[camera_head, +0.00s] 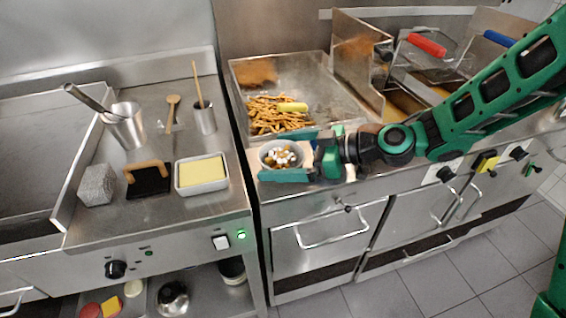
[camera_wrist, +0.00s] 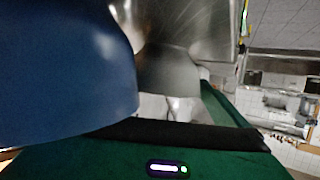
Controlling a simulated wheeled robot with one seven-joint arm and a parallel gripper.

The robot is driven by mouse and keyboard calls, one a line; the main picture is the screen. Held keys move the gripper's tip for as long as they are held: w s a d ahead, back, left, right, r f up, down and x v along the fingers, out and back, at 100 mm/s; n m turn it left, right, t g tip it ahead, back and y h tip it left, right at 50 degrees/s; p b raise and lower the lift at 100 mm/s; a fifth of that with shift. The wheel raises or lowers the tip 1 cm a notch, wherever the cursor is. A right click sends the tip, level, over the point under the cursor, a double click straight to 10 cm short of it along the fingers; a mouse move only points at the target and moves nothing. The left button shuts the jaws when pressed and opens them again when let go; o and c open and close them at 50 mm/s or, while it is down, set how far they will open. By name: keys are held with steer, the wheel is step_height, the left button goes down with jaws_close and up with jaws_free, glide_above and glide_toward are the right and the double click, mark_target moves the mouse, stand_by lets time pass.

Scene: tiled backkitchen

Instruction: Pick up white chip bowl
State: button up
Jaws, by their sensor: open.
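The chip bowl (camera_head: 267,159), pale grey-white with small brown and white pieces in it, stands upright on the front ledge of the fry station in the head view. My gripper (camera_head: 275,156) reaches in from the right. Its green fingers are open, one on the far side of the bowl and one on the near side. I cannot tell whether either finger touches it. In the wrist view a large dark-blue curved surface (camera_wrist: 65,75) fills the left, probably the bowl's side in shadow. The green gripper body runs along the bottom of that view.
Behind the bowl is a steel tray (camera_head: 325,85) with fries and a yellow-handled scoop. To the left, a counter holds a butter dish (camera_head: 202,187), a black block with a wooden handle (camera_head: 150,183) and steel cups (camera_head: 125,128). Fryer baskets (camera_head: 425,55) stand at the right.

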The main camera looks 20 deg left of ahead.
steer(key=shift+c, duration=0.6)
steer(key=c, duration=1.1)
steer(key=shift+r, duration=0.1)
